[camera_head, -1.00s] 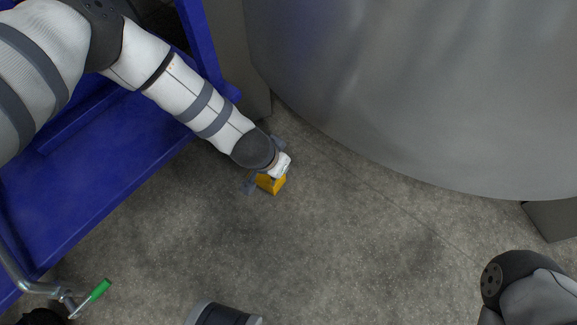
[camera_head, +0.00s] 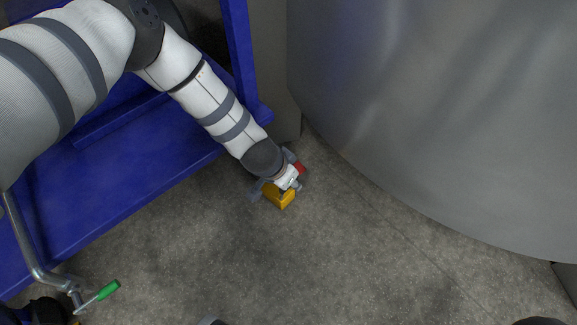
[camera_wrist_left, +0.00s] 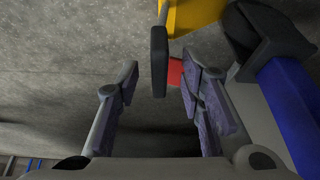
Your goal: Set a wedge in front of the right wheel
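A yellow wedge (camera_head: 283,198) is on the grey floor beside the blue trolley's corner. In the left wrist view its yellow body (camera_wrist_left: 196,14) shows at the top edge. A dark upright plate (camera_wrist_left: 159,62) below it stands between my fingers; it looks like the wedge's grip. My left gripper (camera_wrist_left: 158,88) is open around the plate, with a gap visible on its left side. A small red piece (camera_wrist_left: 175,72) shows between plate and right finger. A dark rounded part (camera_wrist_left: 262,38), possibly the right wheel, is beside the wedge. My right gripper is out of view.
The blue trolley (camera_head: 140,165) fills the left, with a green-handled crank (camera_head: 108,291) at its front. A large steel tank (camera_head: 440,110) curves along the upper right. A grey tank leg (camera_head: 272,75) stands close behind the trolley corner. The floor in front is clear.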

